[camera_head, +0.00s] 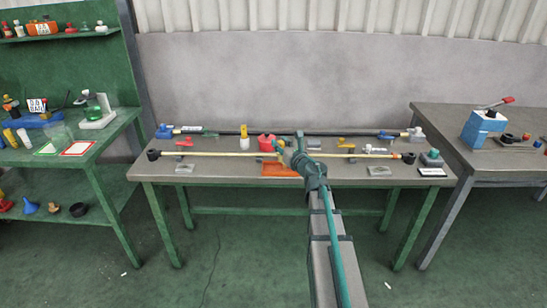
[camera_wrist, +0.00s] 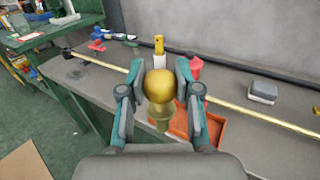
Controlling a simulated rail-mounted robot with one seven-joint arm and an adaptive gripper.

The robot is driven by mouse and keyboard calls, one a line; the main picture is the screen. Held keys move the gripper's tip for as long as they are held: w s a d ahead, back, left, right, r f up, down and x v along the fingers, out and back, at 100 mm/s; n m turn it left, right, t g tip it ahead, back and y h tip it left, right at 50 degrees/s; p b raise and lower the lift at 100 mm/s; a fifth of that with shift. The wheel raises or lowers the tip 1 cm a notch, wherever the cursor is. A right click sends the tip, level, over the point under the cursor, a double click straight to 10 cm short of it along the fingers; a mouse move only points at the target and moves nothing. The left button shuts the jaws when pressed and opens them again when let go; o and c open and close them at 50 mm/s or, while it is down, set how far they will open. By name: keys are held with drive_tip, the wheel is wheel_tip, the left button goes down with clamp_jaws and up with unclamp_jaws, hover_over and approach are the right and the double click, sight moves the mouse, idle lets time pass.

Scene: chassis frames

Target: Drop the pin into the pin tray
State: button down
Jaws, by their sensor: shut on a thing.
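My gripper (camera_wrist: 160,82) is shut on a gold pin with a round ball head (camera_wrist: 160,92), one finger on each side of it in the wrist view. An orange-red tray (camera_wrist: 212,128) lies on the table below and to the right of the pin, partly hidden by the right finger. The pin cannot be made out in the head view. I cannot tell the pin's exact height above the table.
A long yellow rod (camera_head: 220,154) crosses the grey table (camera_head: 225,176), with a dark rod behind it. A red item (camera_wrist: 196,68) and a yellow-topped bottle (camera_wrist: 159,46) stand close behind the gripper. A grey block (camera_wrist: 263,90) is to the right. Small fixtures line the table.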

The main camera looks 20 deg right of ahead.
drive_tip(key=w+f, duration=0.2)
drive_tip(key=f, duration=0.1)
drive_tip(key=w+f+p, duration=0.1)
drive_tip(key=w+f, duration=0.2)
drive_tip(key=f, duration=0.1)
drive_tip(key=w+f, duration=0.3)
drive_tip(key=shift+d+f, duration=0.15)
drive_tip(key=shift+d, duration=0.25)
drive_tip(key=shift+f, duration=0.3)
drive_tip(key=c, duration=0.8)
unclamp_jaws()
drive_tip(key=shift+r, duration=0.15)
